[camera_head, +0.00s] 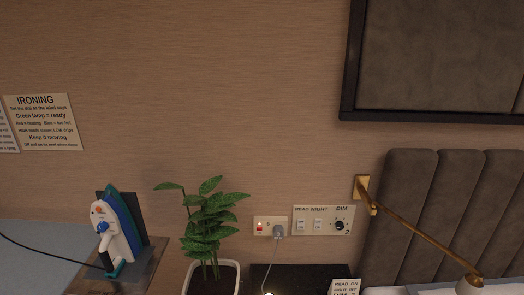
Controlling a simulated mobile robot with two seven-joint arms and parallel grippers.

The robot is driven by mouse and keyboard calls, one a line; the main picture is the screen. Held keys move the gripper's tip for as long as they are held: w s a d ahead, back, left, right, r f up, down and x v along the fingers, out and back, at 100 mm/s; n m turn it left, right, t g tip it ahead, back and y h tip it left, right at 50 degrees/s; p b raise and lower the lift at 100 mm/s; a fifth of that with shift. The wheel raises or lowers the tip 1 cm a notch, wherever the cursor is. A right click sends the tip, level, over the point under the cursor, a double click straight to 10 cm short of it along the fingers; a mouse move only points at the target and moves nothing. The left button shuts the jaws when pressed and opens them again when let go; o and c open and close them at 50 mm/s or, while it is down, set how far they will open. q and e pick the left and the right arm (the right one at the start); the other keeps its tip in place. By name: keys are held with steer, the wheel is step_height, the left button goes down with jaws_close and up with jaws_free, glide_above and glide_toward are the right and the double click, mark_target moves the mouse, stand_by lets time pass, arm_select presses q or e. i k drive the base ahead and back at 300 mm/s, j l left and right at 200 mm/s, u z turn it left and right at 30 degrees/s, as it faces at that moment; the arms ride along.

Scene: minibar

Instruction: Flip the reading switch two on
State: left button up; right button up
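A cream switch panel (328,232) is on the wall in the middle right, left of the brass lamp mount. It carries a small white switch under the label READ (300,225) and a second one under NIGHT (318,225). A black dial (340,226) sits under DIM, with a figure 2 near it. The switches are too small to tell which way they are set. A card (345,287) at the bottom edge says READ ON, NIGHT OFF and a partly cut DIM line. Neither of my grippers is in view.
A socket plate (259,228) with a red-lit switch and a grey plug (279,232) is left of the panel. A potted plant (208,228) and an iron (112,228) stand further left. A brass lamp arm (425,240) reaches out at right before the padded headboard (430,200).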

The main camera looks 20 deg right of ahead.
mark_target(300, 222)
steer(key=z, duration=1.35)
